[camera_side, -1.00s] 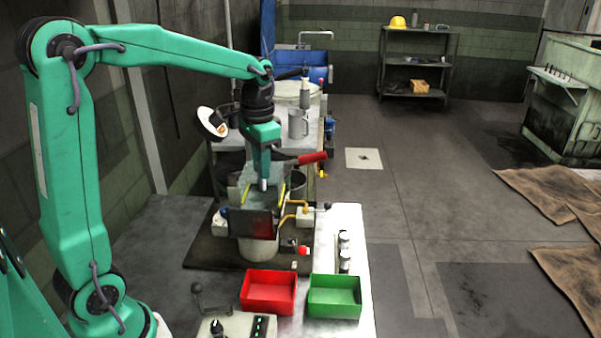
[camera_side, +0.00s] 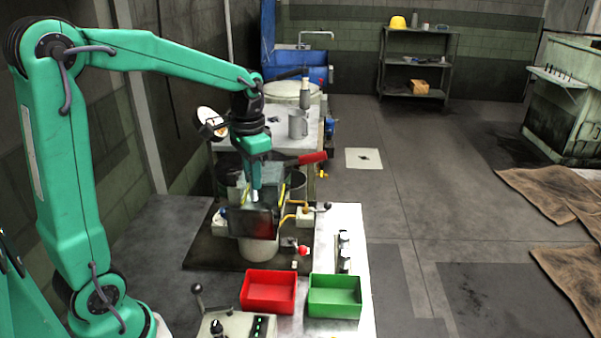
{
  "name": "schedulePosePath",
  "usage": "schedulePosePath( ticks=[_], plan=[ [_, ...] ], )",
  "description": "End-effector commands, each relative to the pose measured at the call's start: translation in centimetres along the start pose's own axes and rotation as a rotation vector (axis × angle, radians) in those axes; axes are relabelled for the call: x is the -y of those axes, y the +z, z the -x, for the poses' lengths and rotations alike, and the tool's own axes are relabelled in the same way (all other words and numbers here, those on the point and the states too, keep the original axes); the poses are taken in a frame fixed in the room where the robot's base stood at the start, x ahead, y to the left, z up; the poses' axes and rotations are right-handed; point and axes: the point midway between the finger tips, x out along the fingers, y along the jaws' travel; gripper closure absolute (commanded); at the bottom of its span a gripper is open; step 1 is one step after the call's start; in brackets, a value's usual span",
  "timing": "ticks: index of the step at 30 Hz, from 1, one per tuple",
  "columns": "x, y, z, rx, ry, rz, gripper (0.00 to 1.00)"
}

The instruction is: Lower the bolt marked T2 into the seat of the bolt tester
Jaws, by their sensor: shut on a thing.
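My gripper (camera_side: 255,190) points down at the end of the green arm. It is shut on a small, pale upright piece, probably the bolt; its T2 mark cannot be read. The gripper is over a machine with a dark front plate (camera_side: 254,222) and a pale round base (camera_side: 258,250), which I take for the bolt tester. The seat is hidden, so I cannot tell whether the bolt touches it or is above it.
A red lever handle (camera_side: 312,158) and yellow pipes (camera_side: 290,217) are close on the machine's right. A red bin (camera_side: 269,292) and a green bin (camera_side: 335,296) stand in front. Small dark-and-white pieces (camera_side: 344,238) stand on the white bench (camera_side: 350,215). A lever box (camera_side: 235,325) is at the front.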

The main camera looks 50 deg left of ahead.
Motion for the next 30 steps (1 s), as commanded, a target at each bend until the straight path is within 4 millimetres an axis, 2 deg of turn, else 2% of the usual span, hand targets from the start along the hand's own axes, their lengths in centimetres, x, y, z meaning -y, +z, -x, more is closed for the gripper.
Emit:
schedulePosePath(
  ticks=[6, 12, 30],
  plan=[
    [0.0, 0.0, -1.6, 0.002, 0.001, 0.0, 1.0],
    [0.0, 0.0, -2.3, 0.0, 0.0, 0.0, 1.0],
    [0.0, 0.0, -2.5, 0.0, 0.0, 0.0, 1.0]
  ],
)
